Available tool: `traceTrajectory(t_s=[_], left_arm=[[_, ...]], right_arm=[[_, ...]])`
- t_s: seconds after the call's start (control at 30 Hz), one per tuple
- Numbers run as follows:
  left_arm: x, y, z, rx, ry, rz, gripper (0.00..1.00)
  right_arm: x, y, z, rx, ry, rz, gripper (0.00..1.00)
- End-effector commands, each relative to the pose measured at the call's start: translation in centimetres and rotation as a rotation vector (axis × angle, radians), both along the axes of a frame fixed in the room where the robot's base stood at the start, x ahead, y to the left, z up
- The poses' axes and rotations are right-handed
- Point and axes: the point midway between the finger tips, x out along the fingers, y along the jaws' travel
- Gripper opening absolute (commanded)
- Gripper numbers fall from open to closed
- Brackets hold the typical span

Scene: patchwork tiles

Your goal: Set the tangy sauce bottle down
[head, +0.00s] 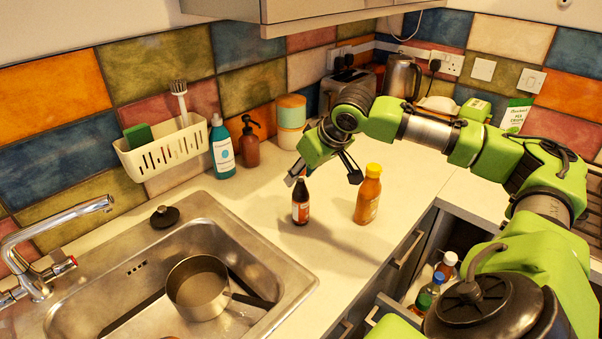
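A small dark bottle with a red and white label (300,208) stands upright on the cream worktop. An orange bottle with a yellow cap (368,197) stands upright to its right. The labels are too small to read, so I cannot tell which is the tangy sauce. My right gripper (324,180) is above the worktop with its fingers spread and nothing between them. Its left finger is near the top of the dark bottle; whether it touches cannot be told. Its right finger is near the orange bottle's cap. My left gripper is out of view.
A sink (217,217) with a saucepan (198,288) lies at left. A teal bottle (222,149), a brown pump bottle (249,145) and stacked canisters (291,112) stand along the wall. An open drawer (408,292) holds bottles. Worktop in front of the bottles is clear.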

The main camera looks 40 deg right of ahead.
Motion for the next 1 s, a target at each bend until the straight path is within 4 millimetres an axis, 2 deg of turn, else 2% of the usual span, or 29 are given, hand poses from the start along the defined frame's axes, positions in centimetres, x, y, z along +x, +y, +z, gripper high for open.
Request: traceTrajectory(t_s=[0.17,0.6,0.8,1.0], left_arm=[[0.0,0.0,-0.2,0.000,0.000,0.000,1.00],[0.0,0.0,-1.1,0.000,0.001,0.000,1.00],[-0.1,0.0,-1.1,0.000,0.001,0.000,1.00],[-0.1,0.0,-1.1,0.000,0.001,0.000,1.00]], right_arm=[[-0.7,-0.1,1.5,-0.003,-0.004,-0.002,0.34],[-5.5,0.1,8.9,-0.002,-0.003,-0.001,0.34],[-6.4,0.1,10.2,-0.001,-0.001,-0.001,0.34],[-6.5,0.2,10.3,0.000,0.000,0.000,0.34]])
